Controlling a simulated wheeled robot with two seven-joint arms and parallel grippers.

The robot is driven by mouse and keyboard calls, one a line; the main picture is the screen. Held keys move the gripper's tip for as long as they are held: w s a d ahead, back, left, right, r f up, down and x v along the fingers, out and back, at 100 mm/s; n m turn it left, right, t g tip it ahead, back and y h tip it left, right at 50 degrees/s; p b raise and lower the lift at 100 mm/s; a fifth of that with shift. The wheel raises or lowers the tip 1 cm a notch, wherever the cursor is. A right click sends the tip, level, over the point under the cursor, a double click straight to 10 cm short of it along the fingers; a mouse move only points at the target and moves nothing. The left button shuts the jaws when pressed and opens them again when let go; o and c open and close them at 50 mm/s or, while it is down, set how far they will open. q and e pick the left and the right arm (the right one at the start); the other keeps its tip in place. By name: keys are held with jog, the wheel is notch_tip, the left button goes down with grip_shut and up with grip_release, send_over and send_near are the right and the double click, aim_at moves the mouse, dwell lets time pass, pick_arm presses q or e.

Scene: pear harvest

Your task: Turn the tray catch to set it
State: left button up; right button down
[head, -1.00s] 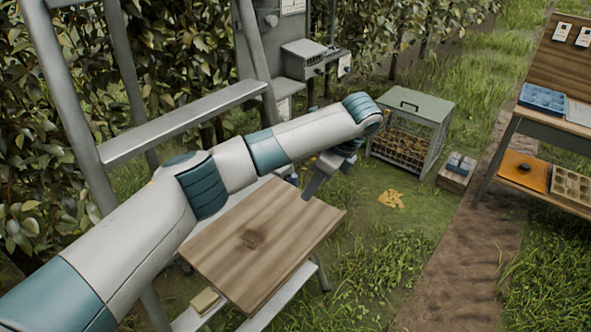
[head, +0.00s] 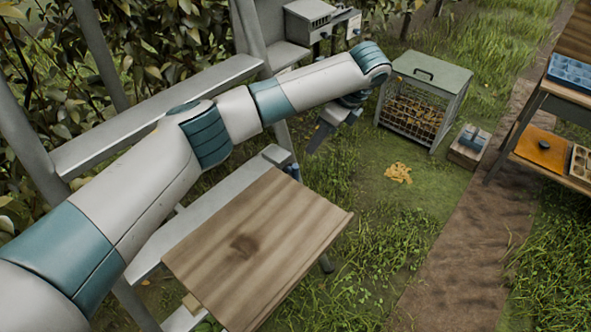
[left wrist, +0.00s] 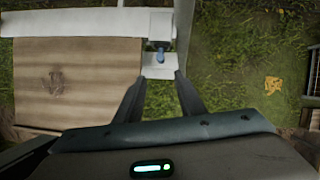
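The wooden tray board (head: 285,245) rests on a pale metal ladder-like stand, and it also shows in the left wrist view (left wrist: 100,85). The small blue catch (head: 292,172) sits by the board's far corner, on the pale metal. In the left wrist view the blue catch (left wrist: 160,53) points down the picture from a grey mount, just beyond the fingertips. My left gripper (head: 320,138) hangs near the catch, partly hidden by its own wrist. In the left wrist view the left gripper (left wrist: 161,80) has its fingers apart with nothing between them. My right gripper is out of view.
A mesh-fronted box (head: 425,100) stands on the grass beyond, with yellow scraps (head: 398,173) before it. A small crate (head: 468,146) stands beside it. A workbench (head: 545,150) is at the right. The stand's upper rail (head: 160,115) runs behind my left arm.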

aim_at(297, 172)
pick_arm(q)
jog(key=p+x, duration=0.4)
jog(key=x, duration=1.2)
jog(key=shift+p, duration=0.3)
jog(key=shift+x, duration=0.8)
jog(key=shift+d, duration=0.1)
grip_shut()
